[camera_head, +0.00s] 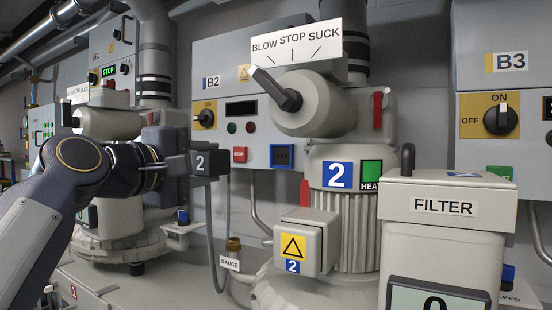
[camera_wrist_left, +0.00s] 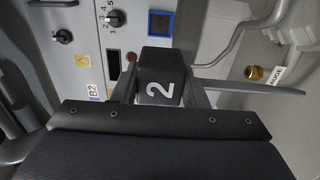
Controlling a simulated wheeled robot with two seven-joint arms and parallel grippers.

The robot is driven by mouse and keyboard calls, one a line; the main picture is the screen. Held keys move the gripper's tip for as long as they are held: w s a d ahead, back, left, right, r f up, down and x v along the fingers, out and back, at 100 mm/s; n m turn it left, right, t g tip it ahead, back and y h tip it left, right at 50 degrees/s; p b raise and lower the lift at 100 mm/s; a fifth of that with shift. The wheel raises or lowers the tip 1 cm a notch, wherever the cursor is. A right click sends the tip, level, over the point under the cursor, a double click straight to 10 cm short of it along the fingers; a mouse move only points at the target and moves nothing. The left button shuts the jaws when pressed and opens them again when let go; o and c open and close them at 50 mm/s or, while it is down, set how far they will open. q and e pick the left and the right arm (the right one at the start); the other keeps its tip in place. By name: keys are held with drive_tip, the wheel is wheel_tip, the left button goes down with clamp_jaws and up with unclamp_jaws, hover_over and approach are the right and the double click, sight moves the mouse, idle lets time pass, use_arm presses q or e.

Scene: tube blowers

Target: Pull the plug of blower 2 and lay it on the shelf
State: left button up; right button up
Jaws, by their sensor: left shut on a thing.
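The dark grey plug (camera_head: 205,163), marked 2, is between the fingers of my left gripper (camera_head: 186,164), which is shut on it. It also shows in the left wrist view (camera_wrist_left: 160,82). The plug is in the air, apart from the blue-framed socket (camera_head: 282,156) on the B2 panel, which is uncovered and also shows in the left wrist view (camera_wrist_left: 159,22). A grey cable (camera_head: 212,255) hangs from the plug. Blower 2 (camera_head: 345,215) stands to the right. I cannot tell for sure which surface is the shelf. My right gripper is not in view.
A small pale ledge (camera_head: 187,227) with a blue item on it shows left of the cable. A brass gauge fitting (camera_head: 233,245) stands below the panel. The filter box (camera_head: 447,205) fills the front right. The B3 panel (camera_head: 510,75) is behind it.

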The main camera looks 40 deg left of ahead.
use_arm(q)
drive_tip(key=s+a+p, duration=0.1)
drive_tip(key=a+p, duration=0.2)
drive_tip(key=a, duration=0.9)
drive_tip(key=shift+s+a, duration=0.2)
idle(0.8)
wheel_tip(320, 180, down, 28)
drive_tip(key=b, duration=2.4)
drive_tip(key=shift+f, duration=0.15)
idle(0.7)
idle(0.6)
drive_tip(key=shift+f+b, duration=0.35)
drive_tip(key=shift+f, duration=0.1)
idle(0.3)
